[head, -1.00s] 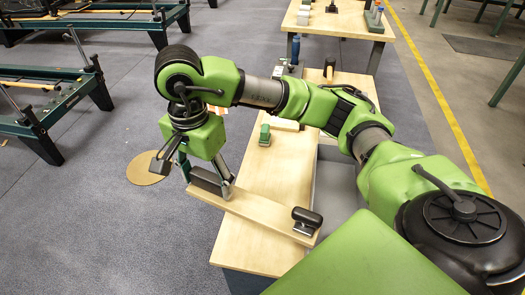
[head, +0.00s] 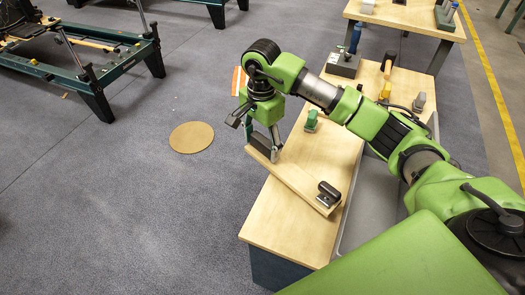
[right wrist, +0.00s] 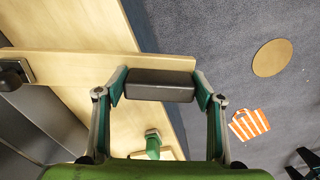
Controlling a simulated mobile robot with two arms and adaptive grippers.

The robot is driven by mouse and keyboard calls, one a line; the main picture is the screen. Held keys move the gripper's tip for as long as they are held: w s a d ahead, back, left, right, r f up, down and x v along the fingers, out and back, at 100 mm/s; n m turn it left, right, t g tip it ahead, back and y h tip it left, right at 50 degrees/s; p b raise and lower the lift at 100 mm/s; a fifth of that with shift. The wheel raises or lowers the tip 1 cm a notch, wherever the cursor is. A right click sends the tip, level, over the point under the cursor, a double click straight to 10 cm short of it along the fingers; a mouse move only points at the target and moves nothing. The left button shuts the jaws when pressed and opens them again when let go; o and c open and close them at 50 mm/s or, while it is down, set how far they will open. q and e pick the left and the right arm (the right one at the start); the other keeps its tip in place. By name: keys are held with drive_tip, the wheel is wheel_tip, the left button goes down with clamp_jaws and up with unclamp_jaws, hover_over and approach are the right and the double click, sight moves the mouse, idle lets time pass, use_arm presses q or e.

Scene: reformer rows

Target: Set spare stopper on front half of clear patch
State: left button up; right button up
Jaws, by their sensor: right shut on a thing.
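My right gripper (head: 263,143) is shut on a dark grey block (right wrist: 160,86), which I take to be the spare stopper. The block is at the outer end of a pale wooden plank (head: 300,182). The plank lies across the bench and sticks out past its left edge, and it also shows in the wrist view (right wrist: 95,67). I cannot tell whether the block touches the plank. A black knob-like piece (head: 328,192) is on the plank's other end. I cannot make out which surface is the clear patch. My left gripper is not in view.
The wooden bench (head: 285,228) has bare top near its front. A green-topped piece (head: 311,120) stands behind the plank. A tan disc (head: 191,137) and an orange-striped item (right wrist: 249,124) lie on the floor. Reformer frames (head: 95,85) stand at the left.

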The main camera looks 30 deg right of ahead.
drive_tip(key=shift+w+f, duration=0.15)
drive_tip(key=shift+f, duration=0.05)
drive_tip(key=f, duration=0.3)
drive_tip(key=shift+w+d+f, duration=0.15)
drive_tip(key=shift+d+f, duration=0.05)
drive_tip(key=shift+f, duration=0.1)
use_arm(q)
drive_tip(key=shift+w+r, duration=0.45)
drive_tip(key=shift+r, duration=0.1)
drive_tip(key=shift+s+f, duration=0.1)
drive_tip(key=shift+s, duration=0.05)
use_arm(e)
drive_tip(key=shift+f, duration=0.1)
drive_tip(key=o, duration=1.4)
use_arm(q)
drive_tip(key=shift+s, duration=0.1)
